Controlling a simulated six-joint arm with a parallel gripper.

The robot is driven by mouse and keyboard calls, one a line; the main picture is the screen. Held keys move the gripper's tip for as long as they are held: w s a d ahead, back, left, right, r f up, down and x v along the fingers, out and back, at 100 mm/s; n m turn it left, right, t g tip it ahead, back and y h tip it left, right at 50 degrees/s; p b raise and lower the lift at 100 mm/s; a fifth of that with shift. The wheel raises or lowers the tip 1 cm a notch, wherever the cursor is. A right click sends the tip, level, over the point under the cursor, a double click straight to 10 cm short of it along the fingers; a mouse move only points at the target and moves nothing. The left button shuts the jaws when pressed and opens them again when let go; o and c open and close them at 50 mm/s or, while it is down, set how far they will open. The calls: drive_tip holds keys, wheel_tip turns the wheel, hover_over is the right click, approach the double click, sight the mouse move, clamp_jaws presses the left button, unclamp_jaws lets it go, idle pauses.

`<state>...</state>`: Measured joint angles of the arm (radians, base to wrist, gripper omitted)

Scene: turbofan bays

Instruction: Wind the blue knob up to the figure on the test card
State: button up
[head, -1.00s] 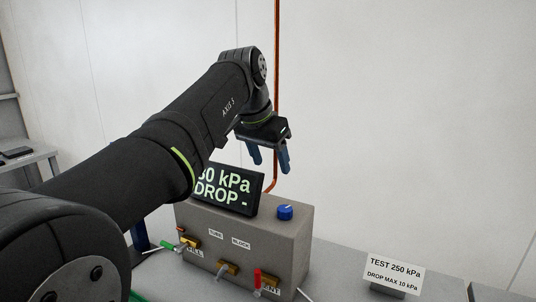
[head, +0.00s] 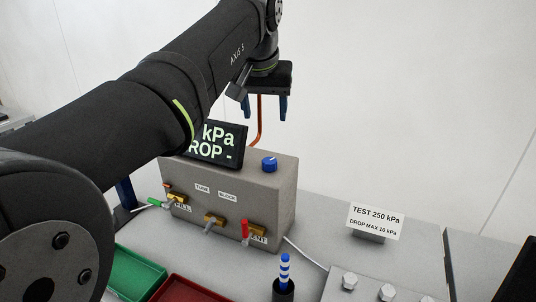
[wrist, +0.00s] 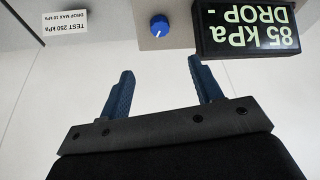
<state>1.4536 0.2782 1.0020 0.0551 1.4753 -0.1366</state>
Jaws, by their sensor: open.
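The blue knob (head: 269,164) sits on top of a grey box (head: 270,195), with a pale pointer mark seen in the wrist view (wrist: 160,26). My gripper (head: 264,114) is open and empty, its blue fingers pointing down above the knob, apart from it. In the wrist view the knob lies beyond the gap between the fingertips (wrist: 160,66). The black display (wrist: 247,28) reads upside down there as 85 kPa, DROP -. In the head view my arm hides the left of the display (head: 228,145). The test card (head: 375,220) reads TEST 250 kPa, DROP MAX 10 kPa.
A green tray (head: 135,270), a red tray (head: 190,290) and a blue-and-white striped rod (head: 285,268) stand in front.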

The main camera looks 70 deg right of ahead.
sight(269, 160)
drive_tip(key=x, duration=1.7)
drive_tip(key=shift+d+f, duration=0.15)
drive_tip(key=c, duration=1)
